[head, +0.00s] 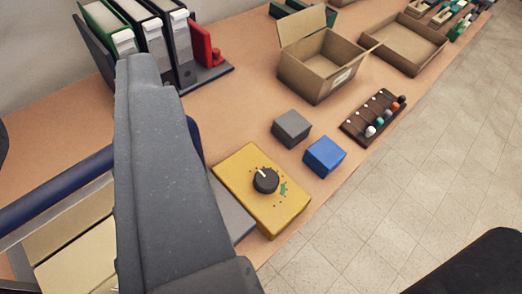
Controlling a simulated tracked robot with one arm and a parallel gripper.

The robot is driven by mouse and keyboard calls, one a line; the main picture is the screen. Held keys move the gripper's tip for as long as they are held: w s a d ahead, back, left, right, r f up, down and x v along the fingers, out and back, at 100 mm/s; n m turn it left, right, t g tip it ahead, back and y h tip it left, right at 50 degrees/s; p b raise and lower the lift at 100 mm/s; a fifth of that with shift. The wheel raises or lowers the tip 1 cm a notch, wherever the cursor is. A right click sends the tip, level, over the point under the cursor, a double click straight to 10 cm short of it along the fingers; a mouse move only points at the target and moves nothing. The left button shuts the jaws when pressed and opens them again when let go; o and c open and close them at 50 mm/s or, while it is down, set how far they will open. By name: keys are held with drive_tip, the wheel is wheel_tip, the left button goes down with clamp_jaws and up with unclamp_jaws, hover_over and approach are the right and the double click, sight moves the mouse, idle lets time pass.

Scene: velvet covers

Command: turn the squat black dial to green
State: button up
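The squat black dial (265,181) sits on top of a yellow box (243,163) near the front edge of the bench. Its white pointer line points to the upper left. Small dark dots ring it, and a green mark (283,189) lies just to its right. The pointer is not at the green mark. A long grey part of my own body fills the left-centre of the view, left of the yellow box and apart from the dial. I cannot make out two fingertips of my gripper, and nothing touches the dial.
A grey block (291,128) and a blue block (324,157) stand beyond the yellow box. Further back are a dark rack (357,127) with coloured knobs, an open cardboard box (313,84) and a shallow carton (403,62). Binders (146,32) stand upper left. Tiled floor lies right.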

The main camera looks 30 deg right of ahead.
drive_tip(key=shift+a, duration=0.1)
drive_tip(key=o, duration=0.6)
drive_tip(key=shift+w+r, duration=0.1)
drive_tip(key=shift+o, duration=0.2)
drive_tip(key=shift+w+p, duration=0.35)
drive_tip(key=shift+p, duration=0.05)
drive_tip(key=n+g+p, duration=0.6)
drive_tip(key=g+p, duration=0.9)
drive_tip(key=p, duration=0.9)
hover_over(267, 177)
wheel_tip(267, 177, down, 21)
wheel_tip(267, 177, down, 14)
drive_tip(key=shift+r+b, duration=0.25)
drive_tip(key=shift+b, duration=0.2)
drive_tip(key=c, duration=1)
